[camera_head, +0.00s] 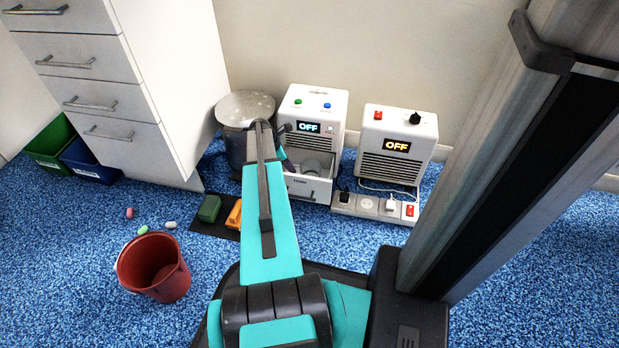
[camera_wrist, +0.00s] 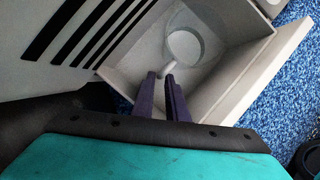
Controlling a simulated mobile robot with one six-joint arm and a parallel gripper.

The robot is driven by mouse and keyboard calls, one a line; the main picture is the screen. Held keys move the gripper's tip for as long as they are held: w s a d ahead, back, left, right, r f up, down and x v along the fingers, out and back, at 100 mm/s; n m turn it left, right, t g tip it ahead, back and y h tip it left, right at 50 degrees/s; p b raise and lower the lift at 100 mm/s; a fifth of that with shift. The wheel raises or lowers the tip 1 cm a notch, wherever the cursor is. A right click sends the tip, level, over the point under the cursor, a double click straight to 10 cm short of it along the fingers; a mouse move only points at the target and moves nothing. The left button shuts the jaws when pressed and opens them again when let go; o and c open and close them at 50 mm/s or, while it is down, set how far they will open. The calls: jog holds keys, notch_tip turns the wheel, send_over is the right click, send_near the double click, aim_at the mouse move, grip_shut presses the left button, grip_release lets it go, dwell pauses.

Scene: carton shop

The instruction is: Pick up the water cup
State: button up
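The cup, grey-white and round, lies in the open drawer (camera_head: 308,190) of the left white machine (camera_head: 316,103). In the wrist view the cup (camera_wrist: 186,46) is near the drawer's back, with a short handle-like part pointing toward my gripper (camera_wrist: 160,76). My gripper's two dark fingers reach into the drawer (camera_wrist: 235,72), with a narrow gap between them. The fingertips are close to the handle; I cannot tell whether they touch it. In the head view my arm hides most of the gripper. I cannot see what the cup contains.
A second white machine (camera_head: 398,141) and a power strip (camera_head: 377,206) stand to the right. A metal bin (camera_head: 233,140) is on the left. A red bucket (camera_head: 153,267) stands on the blue carpet near small capsules. White drawers (camera_head: 90,95) fill the upper left.

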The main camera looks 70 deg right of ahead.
jog(key=shift+b+x, duration=0.45)
jog(key=shift+x, duration=0.65)
grip_shut()
jog(key=shift+r, duration=0.2)
jog(key=shift+r+p, duration=3.25)
jog(key=shift+r, duration=2.55)
jog(key=s+a+p, duration=0.2)
jog(key=s+p, duration=0.3)
jog(key=s, duration=1.2)
jog(key=shift+s+a, duration=0.25)
jog(key=shift+a, duration=0.1)
jog(key=shift+s, duration=0.15)
